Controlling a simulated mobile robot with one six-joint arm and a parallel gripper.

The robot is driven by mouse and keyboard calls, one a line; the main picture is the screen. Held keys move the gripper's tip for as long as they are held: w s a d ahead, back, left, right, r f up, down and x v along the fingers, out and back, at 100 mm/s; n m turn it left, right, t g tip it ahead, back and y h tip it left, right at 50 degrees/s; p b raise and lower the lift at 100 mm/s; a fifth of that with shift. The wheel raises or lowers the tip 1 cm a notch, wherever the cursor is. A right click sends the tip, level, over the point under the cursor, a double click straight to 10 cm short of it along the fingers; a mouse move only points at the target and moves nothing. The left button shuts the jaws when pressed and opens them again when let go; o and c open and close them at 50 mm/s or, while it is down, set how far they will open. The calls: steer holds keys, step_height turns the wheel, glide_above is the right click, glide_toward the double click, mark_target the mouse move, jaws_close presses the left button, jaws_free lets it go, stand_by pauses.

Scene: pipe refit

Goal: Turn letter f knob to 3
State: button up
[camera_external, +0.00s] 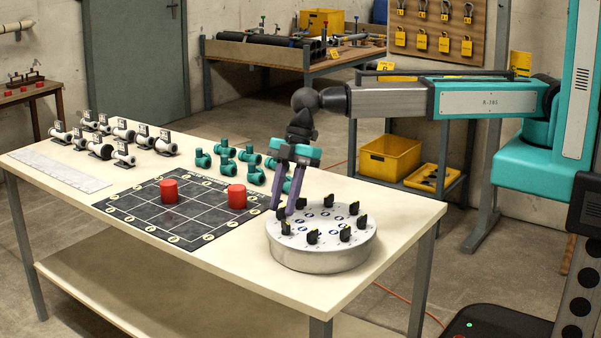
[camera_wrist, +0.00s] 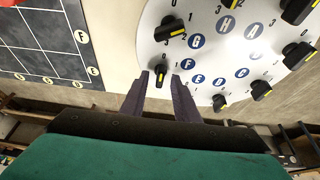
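The round grey knob panel (camera_external: 320,258) stands at the table's front right, with several black knobs near its rim. In the wrist view, blue letter badges mark the panel (camera_wrist: 205,62). The black knob (camera_wrist: 162,69) beside the F badge (camera_wrist: 187,64) has a yellow pointer line running roughly up and down the picture. The number it points at is too small to read surely. My gripper (camera_wrist: 161,74) has its two purple fingertips on either side of this knob, apart and open. In the external view my gripper (camera_external: 284,210) reaches down at the panel's left edge.
Neighbouring knobs by G (camera_wrist: 170,28) and E (camera_wrist: 219,102) sit close to the fingers. A dark grid board (camera_external: 165,215) with two red cylinders (camera_external: 236,196) lies left of the panel. Teal fittings (camera_external: 226,165) and grey pipe fittings (camera_external: 100,140) stand behind.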

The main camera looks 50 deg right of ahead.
steer(key=shift+a+f, duration=0.1)
steer(key=shift+f, duration=0.05)
jaws_close()
